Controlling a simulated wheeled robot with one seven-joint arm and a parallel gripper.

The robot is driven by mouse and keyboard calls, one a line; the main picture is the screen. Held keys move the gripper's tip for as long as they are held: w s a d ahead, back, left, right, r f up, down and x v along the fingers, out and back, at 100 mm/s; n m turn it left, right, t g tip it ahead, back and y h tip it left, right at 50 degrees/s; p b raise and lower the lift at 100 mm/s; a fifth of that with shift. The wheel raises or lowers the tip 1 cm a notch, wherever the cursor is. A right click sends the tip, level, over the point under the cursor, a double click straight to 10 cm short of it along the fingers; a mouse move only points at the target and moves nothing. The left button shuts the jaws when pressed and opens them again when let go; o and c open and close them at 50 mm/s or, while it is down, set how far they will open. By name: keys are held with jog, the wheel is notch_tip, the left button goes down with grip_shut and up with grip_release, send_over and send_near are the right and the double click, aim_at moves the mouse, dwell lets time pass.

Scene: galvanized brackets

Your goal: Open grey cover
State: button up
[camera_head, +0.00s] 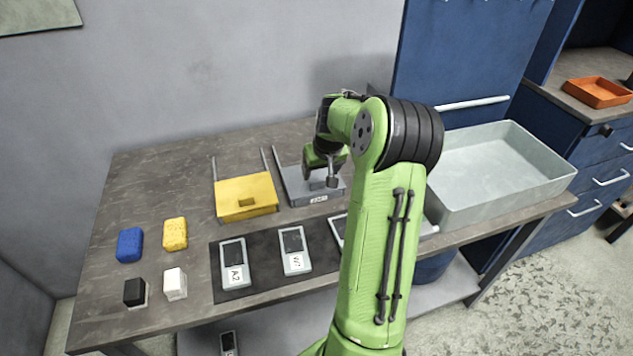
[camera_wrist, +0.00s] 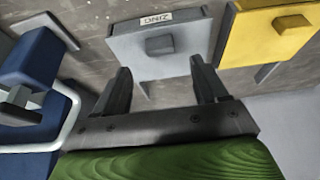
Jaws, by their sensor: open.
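The grey cover (camera_head: 300,190) is a flat box-like piece with a small label on its front, at the back of the table right of the yellow one. In the wrist view the grey cover (camera_wrist: 190,35) carries a ZINC label and a grey knob (camera_wrist: 160,45). It looks shut. My gripper (camera_head: 322,180) is over the grey cover in the head view and partly hides it, including its knob. In the wrist view my gripper (camera_wrist: 160,68) is open and empty, its fingers pointing towards the cover with the knob between their lines. I see no contact.
A yellow cover (camera_head: 245,185) with its own knob stands close on the left. Labelled devices lie on a black mat (camera_head: 265,280) in front. Blue and yellow sponges and black and white blocks lie at the left. A large grey tray (camera_head: 500,190) stands right of my arm.

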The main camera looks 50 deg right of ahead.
aim_at(317, 181)
jog(key=x, duration=0.7)
jog(key=shift+b, duration=0.4)
jog(key=shift+c, duration=0.3)
grip_shut()
